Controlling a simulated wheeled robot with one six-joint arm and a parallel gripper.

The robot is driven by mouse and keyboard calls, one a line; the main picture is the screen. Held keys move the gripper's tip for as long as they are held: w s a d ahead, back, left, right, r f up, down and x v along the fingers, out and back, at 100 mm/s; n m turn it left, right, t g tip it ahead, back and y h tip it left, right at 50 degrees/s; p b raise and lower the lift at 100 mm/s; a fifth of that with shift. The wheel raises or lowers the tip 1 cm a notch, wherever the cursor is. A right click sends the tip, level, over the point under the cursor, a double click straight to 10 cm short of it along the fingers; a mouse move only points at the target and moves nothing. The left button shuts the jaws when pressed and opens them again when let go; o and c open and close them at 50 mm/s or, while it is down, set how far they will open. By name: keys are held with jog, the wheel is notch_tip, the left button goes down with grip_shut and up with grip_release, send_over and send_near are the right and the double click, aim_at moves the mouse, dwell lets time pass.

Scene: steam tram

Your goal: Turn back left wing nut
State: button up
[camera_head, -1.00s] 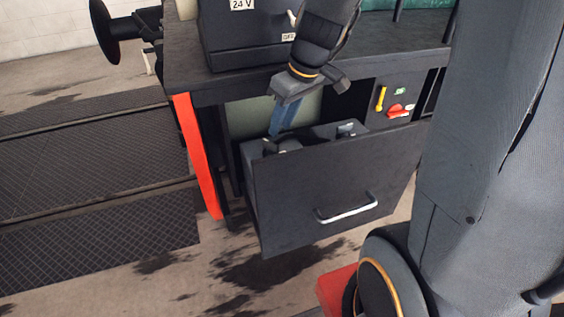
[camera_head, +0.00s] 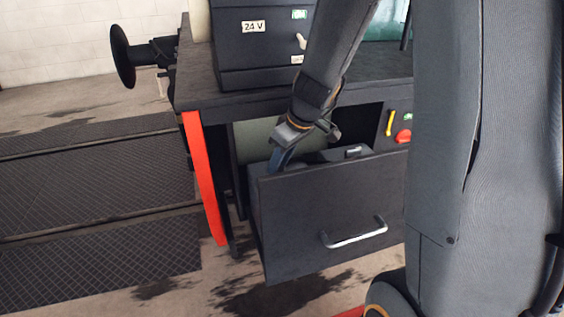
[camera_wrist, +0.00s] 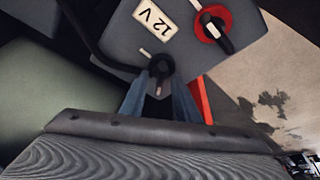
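In the wrist view a dark grey battery box (camera_wrist: 125,35) carries a "12 V" label that appears upside down. A black round fitting (camera_wrist: 160,66), seemingly a wing nut on its post, sits at the box's near edge. A second fitting, a dark wing nut with a light part (camera_wrist: 214,28), sits on a red ring at the upper right. My gripper (camera_wrist: 161,88) is open, its two blue fingers apart on either side of the near fitting's line; whether they touch it is unclear. In the head view my gripper (camera_head: 281,160) reaches down into the open drawer (camera_head: 330,215), fingertips hidden behind its front.
A black cable (camera_wrist: 85,40) bends beside the near fitting. In the head view a cabinet marked "24 V" (camera_head: 250,55) stands above the drawer. A yellow lever (camera_head: 390,122) and red switch (camera_head: 403,136) are to the right. A red post (camera_head: 204,175) stands left of the drawer.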

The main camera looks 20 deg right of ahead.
grip_shut()
jog(key=shift+d, duration=0.3)
jog(key=shift+a, duration=0.25)
